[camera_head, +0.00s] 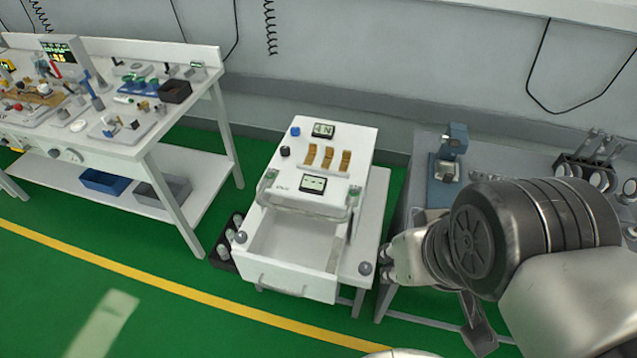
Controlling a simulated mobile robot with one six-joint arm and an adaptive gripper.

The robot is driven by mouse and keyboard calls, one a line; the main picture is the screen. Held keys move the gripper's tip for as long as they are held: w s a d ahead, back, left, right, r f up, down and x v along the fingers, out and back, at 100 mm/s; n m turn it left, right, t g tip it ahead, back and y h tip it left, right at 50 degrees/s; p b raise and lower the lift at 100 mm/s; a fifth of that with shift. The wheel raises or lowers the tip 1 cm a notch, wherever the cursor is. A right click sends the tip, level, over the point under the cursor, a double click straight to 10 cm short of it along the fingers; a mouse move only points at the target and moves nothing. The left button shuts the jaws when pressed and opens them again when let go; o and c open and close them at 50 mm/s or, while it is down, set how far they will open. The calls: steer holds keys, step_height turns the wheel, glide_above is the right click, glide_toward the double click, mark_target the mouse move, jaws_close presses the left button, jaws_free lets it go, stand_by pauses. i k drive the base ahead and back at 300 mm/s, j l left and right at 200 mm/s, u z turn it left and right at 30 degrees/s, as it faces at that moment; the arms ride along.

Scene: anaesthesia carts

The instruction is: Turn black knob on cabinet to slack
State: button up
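A small black knob (285,151) stands on the left side of the white cabinet's top panel. A blue knob (295,131) is just behind it. The white cabinet (352,142) stands in the middle, with three brass-coloured pieces (328,157) and two small displays on top. Its front drawer (290,281) is pulled out and looks empty. My arm reaches in from the lower right. What shows of my gripper (392,262) is right of the cabinet's front corner, apart from the knob; its fingers are not clear enough to read.
A bench (140,150) crowded with small parts stands at the left. A grey table (420,218) at the right holds a blue device (452,142) and a black rack (583,172). Green floor lies open in front, crossed by a yellow line.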

mark_target(285, 150)
steer(key=i+j, duration=0.15)
steer(key=j, duration=0.2)
steer(key=i+j, duration=0.15)
steer(key=j, duration=0.2)
steer(key=i+j+z, duration=0.1)
steer(key=j, duration=0.25)
steer(key=i+j, duration=0.2)
steer(key=j, duration=0.15)
steer(key=i+j, duration=0.15)
steer(key=j, duration=0.2)
steer(key=i+j, duration=0.15)
steer(key=j, duration=0.2)
steer(key=i+j+z, duration=0.1)
steer(key=j, duration=0.25)
steer(key=i+j, duration=0.1)
steer(key=i, duration=0.25)
